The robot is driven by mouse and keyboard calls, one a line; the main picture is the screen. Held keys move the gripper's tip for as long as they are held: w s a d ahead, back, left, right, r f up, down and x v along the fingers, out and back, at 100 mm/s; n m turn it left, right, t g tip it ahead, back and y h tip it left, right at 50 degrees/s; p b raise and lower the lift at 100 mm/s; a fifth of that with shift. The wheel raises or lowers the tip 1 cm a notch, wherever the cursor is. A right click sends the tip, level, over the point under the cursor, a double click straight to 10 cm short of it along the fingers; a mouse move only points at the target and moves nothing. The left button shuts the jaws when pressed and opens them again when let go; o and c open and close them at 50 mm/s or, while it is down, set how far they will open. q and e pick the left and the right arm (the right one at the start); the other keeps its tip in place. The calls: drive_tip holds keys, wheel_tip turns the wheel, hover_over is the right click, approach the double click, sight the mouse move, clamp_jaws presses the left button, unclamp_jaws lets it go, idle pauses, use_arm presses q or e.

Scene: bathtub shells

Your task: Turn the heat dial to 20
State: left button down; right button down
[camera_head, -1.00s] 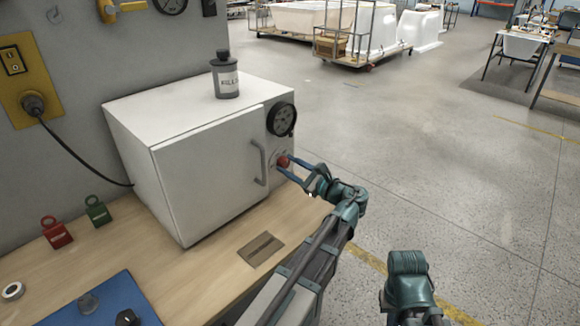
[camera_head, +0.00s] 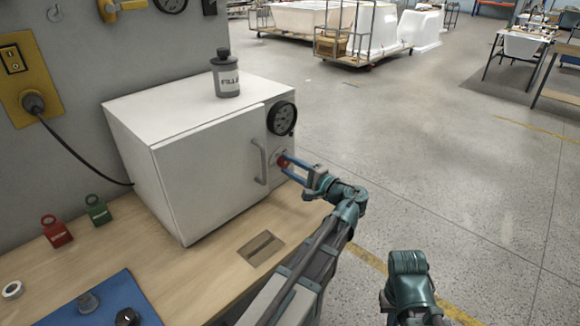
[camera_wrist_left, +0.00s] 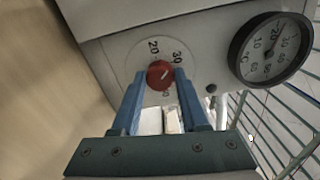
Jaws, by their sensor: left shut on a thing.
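The heat dial is a red knob (camera_head: 283,161) on the front panel of a white oven (camera_head: 200,115), below a round black gauge (camera_head: 282,118). In the left wrist view the red knob (camera_wrist_left: 160,74) sits on a pale disc marked 20 and 30, with another number partly hidden below. A light pointer mark on it points to the upper right, near the 30. My left gripper (camera_head: 289,163) is shut on the knob; its blue fingers (camera_wrist_left: 158,88) stand on either side of it. My right arm shows at the lower right, but its gripper fingers are not visible.
The gauge (camera_wrist_left: 271,50) is close to the right of the knob. The oven door handle (camera_head: 259,162) is just left of it. A grey FILLER bottle (camera_head: 227,82) stands on the oven. Open floor lies to the right.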

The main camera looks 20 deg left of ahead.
use_arm(q)
drive_tip(key=n, duration=0.4)
drive_tip(key=shift+f+n, duration=0.1)
drive_tip(key=shift+n, duration=0.2)
drive_tip(key=shift+f+n, duration=0.1)
drive_tip(key=shift+n, duration=2.4)
drive_tip(key=shift+c, duration=2.1)
unclamp_jaws()
